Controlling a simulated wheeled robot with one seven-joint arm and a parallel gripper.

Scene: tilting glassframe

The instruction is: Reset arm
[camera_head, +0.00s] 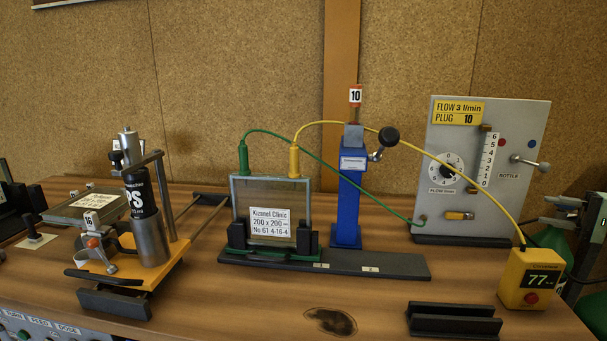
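My arm and gripper do not show in the head view. The glass frame (243,197) stands upright in a dark holder (237,246) on the table, with a white label reading "Kuzanel Clinic 200 x 200" (283,219). A green plug (243,159) and a yellow plug (294,162) stand on its top edge, each with a cable. A blue stand (347,210) with a black knob (388,136) and a "10" tag (355,96) is just right of the frame.
A grey flow panel (500,150) stands at the back right, with a yellow meter (531,278) in front. A device on a yellow base (170,268) stands at left. A black holder (453,319) is at front right.

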